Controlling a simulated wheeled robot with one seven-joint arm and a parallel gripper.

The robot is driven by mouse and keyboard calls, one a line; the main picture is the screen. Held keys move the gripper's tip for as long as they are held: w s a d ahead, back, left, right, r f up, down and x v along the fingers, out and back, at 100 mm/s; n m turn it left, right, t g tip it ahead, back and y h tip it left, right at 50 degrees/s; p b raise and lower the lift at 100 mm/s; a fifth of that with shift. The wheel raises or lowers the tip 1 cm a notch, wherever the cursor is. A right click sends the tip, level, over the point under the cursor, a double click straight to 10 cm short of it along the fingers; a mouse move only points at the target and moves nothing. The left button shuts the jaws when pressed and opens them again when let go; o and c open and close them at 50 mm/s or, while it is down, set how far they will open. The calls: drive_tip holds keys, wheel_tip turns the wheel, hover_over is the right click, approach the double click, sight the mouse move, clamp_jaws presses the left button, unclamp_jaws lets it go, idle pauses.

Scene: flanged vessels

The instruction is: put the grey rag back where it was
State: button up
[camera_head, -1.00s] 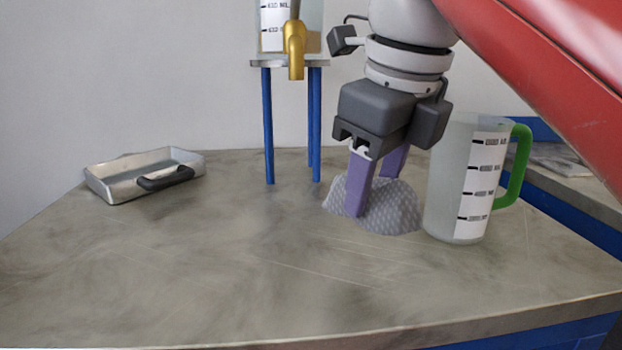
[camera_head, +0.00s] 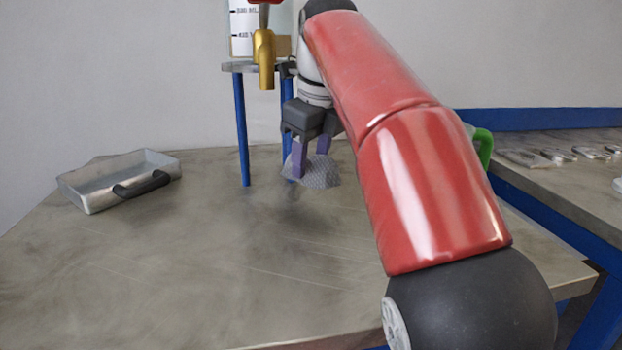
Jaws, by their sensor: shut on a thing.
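The grey rag (camera_head: 322,172) is a patterned, bunched cloth held between the purple fingers of my gripper (camera_head: 309,170). My gripper is shut on it and points down. The rag appears lifted a little off the table, with a shadow on the tabletop below it. It is close to the legs of the blue stand. My red arm hides the area to the right of the rag.
A metal tray (camera_head: 82,196) with a black handle sits at the left. A vessel with a gold tap (camera_head: 264,60) stands on a blue-legged stand (camera_head: 241,125). My arm mostly hides a green-handled jug (camera_head: 484,147). The table's front left (camera_head: 150,270) is clear.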

sight(313, 164)
wheel_tip(313, 164, down, 4)
drive_tip(key=shift+r+b, duration=0.25)
drive_tip(key=shift+b, duration=0.45)
drive_tip(key=shift+w+f, duration=0.2)
drive_tip(key=shift+f, duration=0.25)
drive_tip(key=shift+f, duration=0.15)
drive_tip(key=o, duration=1.1)
drive_tip(key=shift+c, duration=0.2)
